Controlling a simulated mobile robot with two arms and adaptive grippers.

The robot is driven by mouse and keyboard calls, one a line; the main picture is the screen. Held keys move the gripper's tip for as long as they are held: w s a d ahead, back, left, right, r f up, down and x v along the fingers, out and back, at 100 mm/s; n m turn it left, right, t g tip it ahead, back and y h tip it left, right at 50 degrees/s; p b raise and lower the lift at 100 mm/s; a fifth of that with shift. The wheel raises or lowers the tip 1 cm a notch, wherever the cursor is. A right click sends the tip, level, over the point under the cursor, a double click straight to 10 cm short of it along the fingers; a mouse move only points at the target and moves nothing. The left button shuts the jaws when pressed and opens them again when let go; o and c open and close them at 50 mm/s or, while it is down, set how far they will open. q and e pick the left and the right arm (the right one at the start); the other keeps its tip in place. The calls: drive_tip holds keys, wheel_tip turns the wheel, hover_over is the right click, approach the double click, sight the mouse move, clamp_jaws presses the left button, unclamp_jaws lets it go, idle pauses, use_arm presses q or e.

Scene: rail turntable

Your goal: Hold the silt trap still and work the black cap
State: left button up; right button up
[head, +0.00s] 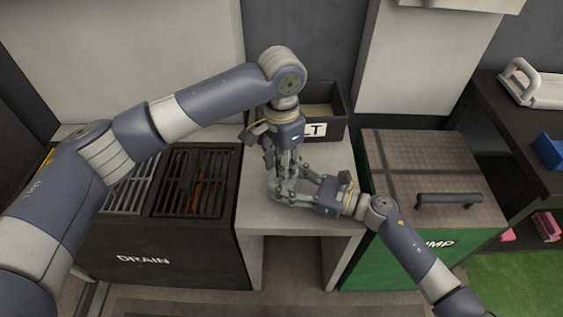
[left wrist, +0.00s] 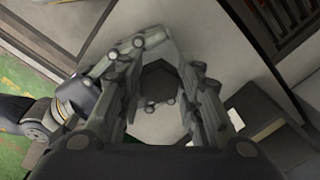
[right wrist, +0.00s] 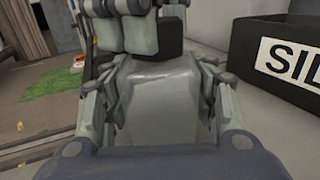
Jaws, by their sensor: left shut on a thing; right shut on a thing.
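The silt trap is a pale, translucent body (right wrist: 158,100) standing upright between the fingers of my right gripper in the right wrist view. My right gripper (head: 290,192) is shut on this body from the right side. The black cap (right wrist: 169,42) sits on top of the body. It also shows from above as a dark, many-sided shape (left wrist: 160,80) in the left wrist view. My left gripper (head: 284,172) points down and is shut on the cap. In the head view the fingers hide most of the trap and the cap.
An open dark box (head: 337,106) with a white label stands behind on the grey bench (head: 265,224). The drain (head: 150,258) with black grates is at left. A green cabinet (head: 395,258) with a brown handled lid is at right.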

use_arm(q)
drive_tip(key=m, duration=0.5)
drive_tip(key=shift+w+m, duration=0.25)
drive_tip(key=shift+m, duration=0.15)
drive_tip(key=shift+r, duration=0.1)
drive_tip(key=m, duration=0.6)
drive_tip(key=shift+w, duration=0.25)
drive_tip(key=o, duration=1.1)
drive_tip(key=shift+o, duration=0.2)
drive_tip(key=shift+o, duration=0.5)
